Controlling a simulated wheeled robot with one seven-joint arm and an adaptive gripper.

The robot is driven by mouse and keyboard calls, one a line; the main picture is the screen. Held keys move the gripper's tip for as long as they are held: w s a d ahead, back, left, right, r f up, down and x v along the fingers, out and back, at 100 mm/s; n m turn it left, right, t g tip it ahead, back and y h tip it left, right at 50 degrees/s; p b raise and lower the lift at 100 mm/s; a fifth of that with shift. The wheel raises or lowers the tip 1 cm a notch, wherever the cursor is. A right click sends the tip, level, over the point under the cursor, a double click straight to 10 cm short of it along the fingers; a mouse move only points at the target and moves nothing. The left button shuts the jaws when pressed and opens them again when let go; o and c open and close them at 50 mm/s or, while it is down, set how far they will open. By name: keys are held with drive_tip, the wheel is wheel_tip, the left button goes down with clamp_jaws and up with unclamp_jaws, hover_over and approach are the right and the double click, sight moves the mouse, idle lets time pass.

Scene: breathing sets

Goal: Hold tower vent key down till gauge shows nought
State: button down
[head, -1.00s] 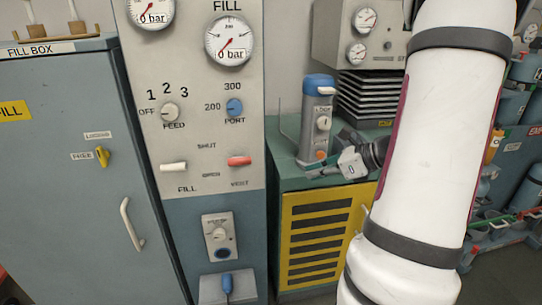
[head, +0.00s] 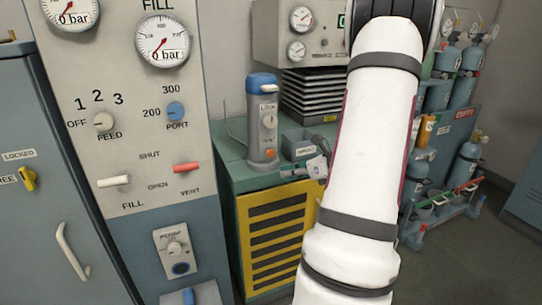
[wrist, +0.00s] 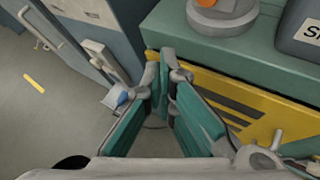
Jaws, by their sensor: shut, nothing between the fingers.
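The tower (head: 262,122) is a grey upright cylinder with a blue cap, standing on the green cabinet top. My gripper (wrist: 166,72) is shut and empty, in front of the yellow cabinet front and below the tower base in the wrist view, apart from the tower. In the head view my arm hides most of it. I cannot tell which gauge belongs to the tower.
The fill panel at left has a "0 bar" gauge (head: 162,40), a white lever (head: 114,181) and a red lever (head: 188,167). A grey "SPENT" bin (head: 300,144) stands right of the tower. A unit with two small gauges (head: 297,32) is behind. Cylinders (head: 470,60) stand at right.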

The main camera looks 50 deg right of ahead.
sight(270, 153)
drive_tip(key=w+d, duration=0.3)
drive_tip(key=w, duration=0.2)
drive_tip(key=shift+w+d, duration=0.25)
drive_tip(key=shift+w, duration=0.15)
drive_tip(key=shift+w, duration=0.1)
idle(1.2)
drive_tip(key=shift+w+d, duration=0.25)
drive_tip(key=shift+w+d, duration=0.3)
drive_tip(key=shift+w, duration=0.25)
idle(5.0)
